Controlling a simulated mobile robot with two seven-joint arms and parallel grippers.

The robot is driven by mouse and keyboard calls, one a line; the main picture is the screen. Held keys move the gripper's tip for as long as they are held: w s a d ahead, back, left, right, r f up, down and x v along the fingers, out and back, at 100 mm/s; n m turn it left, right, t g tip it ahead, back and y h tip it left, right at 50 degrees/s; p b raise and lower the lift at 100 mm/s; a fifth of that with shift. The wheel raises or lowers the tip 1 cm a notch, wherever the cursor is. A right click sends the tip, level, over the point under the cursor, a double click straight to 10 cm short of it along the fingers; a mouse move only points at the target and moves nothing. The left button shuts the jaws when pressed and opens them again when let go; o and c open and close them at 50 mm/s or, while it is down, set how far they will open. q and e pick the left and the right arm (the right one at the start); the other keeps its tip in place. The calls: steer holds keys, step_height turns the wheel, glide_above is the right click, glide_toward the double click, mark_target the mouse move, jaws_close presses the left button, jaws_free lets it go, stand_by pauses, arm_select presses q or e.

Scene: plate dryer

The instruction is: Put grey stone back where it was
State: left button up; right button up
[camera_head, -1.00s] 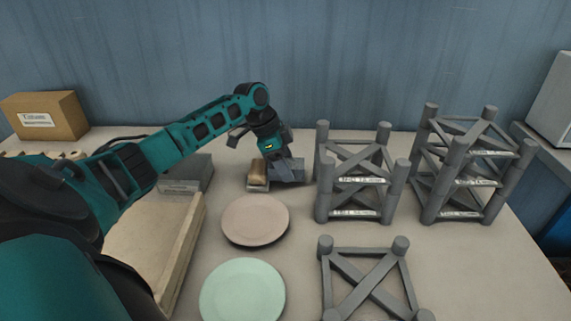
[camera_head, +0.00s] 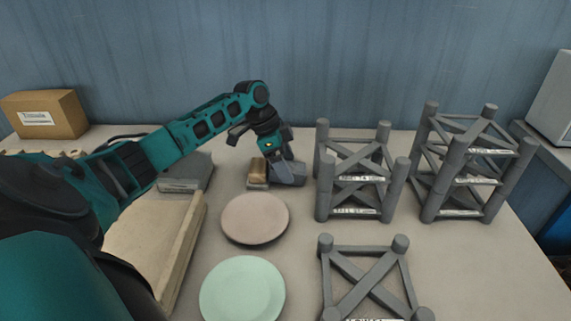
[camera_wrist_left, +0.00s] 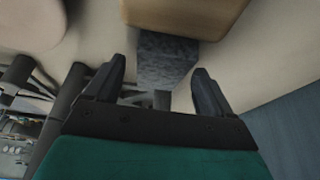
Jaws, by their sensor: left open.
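The grey stone (camera_wrist_left: 162,62) is dark and speckled. In the left wrist view it lies between the two separated fingers of my left gripper (camera_wrist_left: 158,67), with its far end hidden by a brown block (camera_wrist_left: 185,14). The fingers do not clearly touch it. In the head view my left gripper (camera_head: 279,177) is low over the table, just right of the brown block (camera_head: 257,171). A grey edge shows under that block; the rest of the stone is hard to separate from the gripper there. My right gripper is out of view.
A pinkish plate (camera_head: 255,219) and a mint plate (camera_head: 243,291) lie in front. Grey racks (camera_head: 325,190) stand close on the right. A grey box (camera_head: 188,172) and a beige tray (camera_head: 188,240) are left, partly behind my arm. A cardboard box (camera_head: 62,116) stands back left.

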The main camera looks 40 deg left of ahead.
arm_select(q)
steer(key=p+v, duration=0.1)
steer(key=v, duration=1.1)
steer(key=shift+w+d, duration=0.1)
steer(key=shift+d, duration=0.05)
